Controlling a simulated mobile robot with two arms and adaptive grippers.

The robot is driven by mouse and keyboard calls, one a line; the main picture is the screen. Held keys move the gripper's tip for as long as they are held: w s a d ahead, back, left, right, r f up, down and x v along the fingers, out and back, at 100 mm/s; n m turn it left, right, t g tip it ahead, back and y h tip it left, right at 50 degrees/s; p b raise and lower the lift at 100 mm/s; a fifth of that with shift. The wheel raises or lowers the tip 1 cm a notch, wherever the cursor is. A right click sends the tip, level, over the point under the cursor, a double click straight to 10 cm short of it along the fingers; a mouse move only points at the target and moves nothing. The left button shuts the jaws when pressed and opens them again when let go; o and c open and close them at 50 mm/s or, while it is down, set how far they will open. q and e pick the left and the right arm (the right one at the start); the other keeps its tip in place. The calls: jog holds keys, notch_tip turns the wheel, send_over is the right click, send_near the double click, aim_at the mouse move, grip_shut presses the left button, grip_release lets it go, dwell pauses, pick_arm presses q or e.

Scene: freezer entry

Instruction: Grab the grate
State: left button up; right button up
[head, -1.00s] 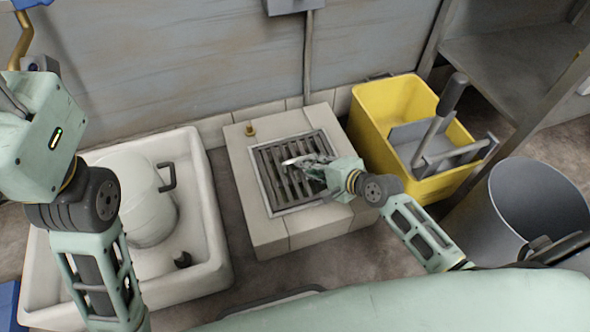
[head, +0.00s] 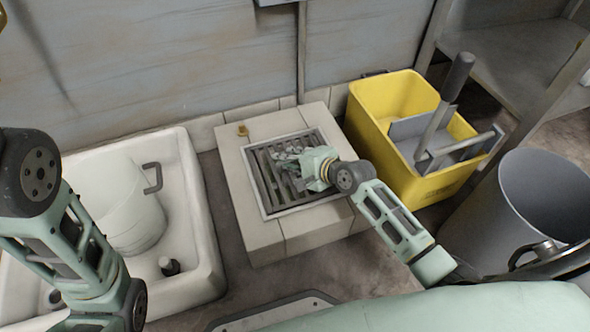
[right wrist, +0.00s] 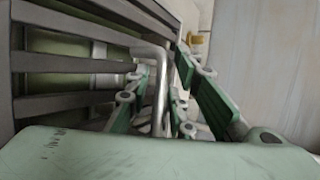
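The grate (head: 311,190) is a square of dark metal slats in a light frame, set flat in the tiled block (head: 245,205). My right gripper (head: 284,158) is low over the middle of the grate, in front of part of it. In the right wrist view the slats (right wrist: 65,77) fill the left side. A bent silver handle (right wrist: 160,92) stands up between the green fingers of my right gripper (right wrist: 168,98). The fingers are apart, with a visible gap beside the handle. My left arm is at the left of the head view, but its gripper is outside the picture.
A white basin (head: 205,240) holds a pale bucket (head: 115,205) to the left. A yellow mop bucket (head: 365,130) with a wringer stands close on the right. A grey bin (head: 535,205) is further right. The wall (head: 170,60) rises behind the block.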

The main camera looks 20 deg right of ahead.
jog(key=shift+c, duration=0.5)
grip_shut()
jog(key=shift+r, duration=0.1)
